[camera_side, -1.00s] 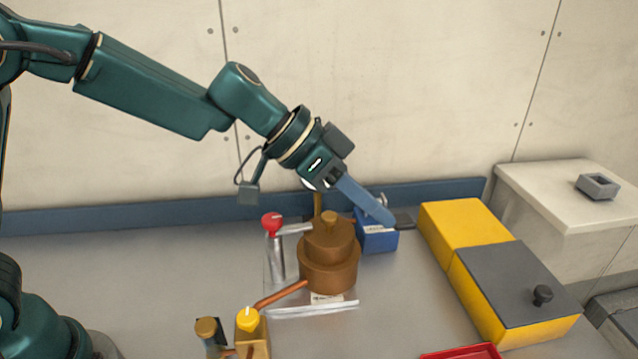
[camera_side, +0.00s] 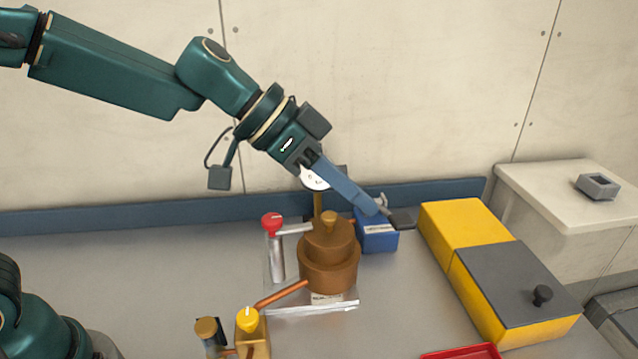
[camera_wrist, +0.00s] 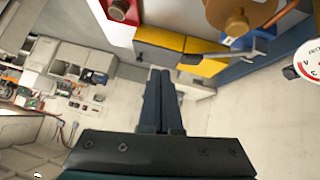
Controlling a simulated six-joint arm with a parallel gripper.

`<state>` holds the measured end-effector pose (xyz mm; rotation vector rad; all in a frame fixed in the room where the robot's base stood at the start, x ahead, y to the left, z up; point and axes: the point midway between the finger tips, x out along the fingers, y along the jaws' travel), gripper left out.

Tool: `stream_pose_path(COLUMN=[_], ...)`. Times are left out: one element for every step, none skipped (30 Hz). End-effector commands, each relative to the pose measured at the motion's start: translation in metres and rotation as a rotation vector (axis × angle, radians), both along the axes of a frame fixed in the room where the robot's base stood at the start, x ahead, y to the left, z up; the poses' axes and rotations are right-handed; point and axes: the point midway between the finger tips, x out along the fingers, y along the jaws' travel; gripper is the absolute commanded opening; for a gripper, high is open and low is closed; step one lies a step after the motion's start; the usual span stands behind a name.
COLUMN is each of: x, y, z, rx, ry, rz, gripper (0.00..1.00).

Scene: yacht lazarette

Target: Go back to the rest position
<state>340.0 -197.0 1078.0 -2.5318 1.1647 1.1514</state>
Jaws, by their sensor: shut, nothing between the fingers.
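My gripper (camera_side: 381,207) is shut and empty, with its blue fingers together. In the side view it points down to the right, in the air in front of the back wall, near the blue box (camera_side: 377,238) and the copper-brown vessel (camera_side: 329,258). I cannot tell from this view how far the fingertips are from the blue box. In the wrist view the closed fingers (camera_wrist: 165,75) point towards the yellow box, with clear space around them.
A red-knobbed valve (camera_side: 272,226) and a yellow-knobbed valve (camera_side: 248,320) stand by the vessel. A yellow box with a dark grey lid (camera_side: 515,280) is at right. A red tray (camera_side: 461,352) is at the front edge.

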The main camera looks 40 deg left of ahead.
Motion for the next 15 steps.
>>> stream_pose_path(x=[0.0, 0.001, 0.001, 0.002, 0.002, 0.0, -0.002, -0.006, -0.014, -0.021, -0.029, -0.04, -0.048, -0.057, -0.069], y=[0.0, 0.001, 0.003, 0.004, 0.006, 0.009, 0.012, 0.016, 0.022, 0.026, 0.03, 0.037, 0.042, 0.047, 0.054], z=[0.0, 0.002, 0.006, 0.011, 0.017, 0.025, 0.032, 0.038, 0.045, 0.049, 0.053, 0.055, 0.056, 0.055, 0.053], rx=[-0.001, -0.002, -0.003, -0.006, -0.007, -0.008, -0.001, 0.008, 0.025, 0.037, 0.05, 0.07, 0.084, 0.097, 0.117], ry=[0.0, -0.004, -0.016, -0.029, -0.044, -0.069, -0.089, -0.111, -0.132, -0.141, -0.148, -0.15, -0.146, -0.14, -0.128], rz=[0.002, 0.004, 0.008, 0.011, 0.017, 0.022, 0.022, 0.02, 0.021, 0.025, 0.031, 0.045, 0.057, 0.072, 0.098], gripper=[0.0, 0.0, 0.0, 0.0, 0.0, 0.0, 0.0, 0.0, 0.0, 0.0, 0.0, 0.0, 0.0, 0.0, 0.0])
